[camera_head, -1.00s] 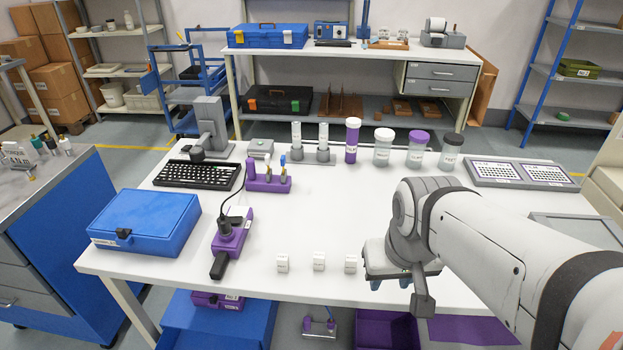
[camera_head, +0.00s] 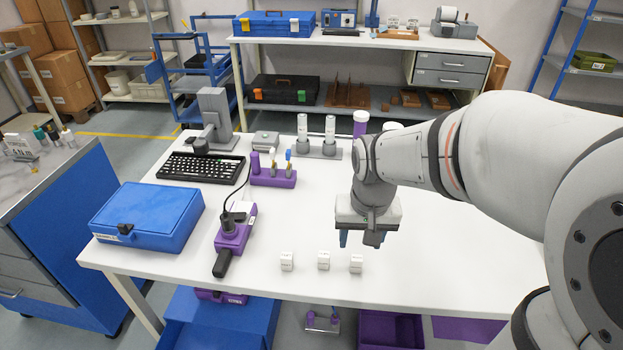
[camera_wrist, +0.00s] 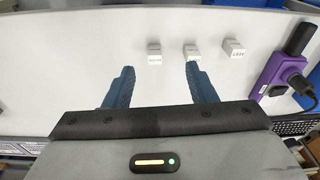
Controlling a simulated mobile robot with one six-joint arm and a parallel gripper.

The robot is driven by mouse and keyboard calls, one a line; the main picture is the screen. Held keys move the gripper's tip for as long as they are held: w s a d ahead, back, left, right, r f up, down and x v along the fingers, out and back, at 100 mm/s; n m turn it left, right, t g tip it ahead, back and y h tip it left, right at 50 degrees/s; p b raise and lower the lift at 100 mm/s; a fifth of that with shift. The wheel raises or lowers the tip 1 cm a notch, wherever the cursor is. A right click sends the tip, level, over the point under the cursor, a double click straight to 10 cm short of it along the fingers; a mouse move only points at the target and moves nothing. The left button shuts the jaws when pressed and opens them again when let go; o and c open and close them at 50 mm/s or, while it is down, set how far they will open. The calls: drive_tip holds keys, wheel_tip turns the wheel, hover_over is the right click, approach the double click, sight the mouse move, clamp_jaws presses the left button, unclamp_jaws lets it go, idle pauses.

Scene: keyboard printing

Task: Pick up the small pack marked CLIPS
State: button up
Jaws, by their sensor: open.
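Three small white packs stand in a row near the table's front edge in the head view: a left one (camera_head: 287,261), a middle one (camera_head: 323,260) and a right one (camera_head: 356,264). Their print is too small to read, so I cannot tell which is marked CLIPS. In the wrist view the row is reversed: the head view's right pack (camera_wrist: 154,49) is at left, then the middle pack (camera_wrist: 192,48) and the left pack (camera_wrist: 233,47). My gripper (camera_head: 364,240) is open and empty, just behind the right pack. Its blue fingers (camera_wrist: 160,70) point toward the packs.
A purple power strip (camera_head: 234,230) with a black plug lies left of the packs, beside a blue case (camera_head: 147,216). A keyboard (camera_head: 201,168) and purple holder (camera_head: 273,178) stand behind. The white tabletop between holder and packs is clear.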

drive_tip(key=m+g, duration=0.1)
hover_over(324, 254)
drive_tip(key=f, duration=0.4)
drive_tip(key=d+f, duration=0.1)
drive_tip(key=f, duration=0.2)
drive_tip(key=shift+s, duration=0.25)
drive_tip(key=shift+w+a+f, duration=0.15)
drive_tip(key=shift+f, duration=0.25)
drive_tip(key=f, duration=0.7)
drive_tip(key=shift+w+a+f+p, duration=0.15)
drive_tip(key=shift+a+f+p, duration=0.1)
drive_tip(key=shift+a+p, duration=0.1)
drive_tip(key=shift+c, duration=0.3)
drive_tip(key=c, duration=1)
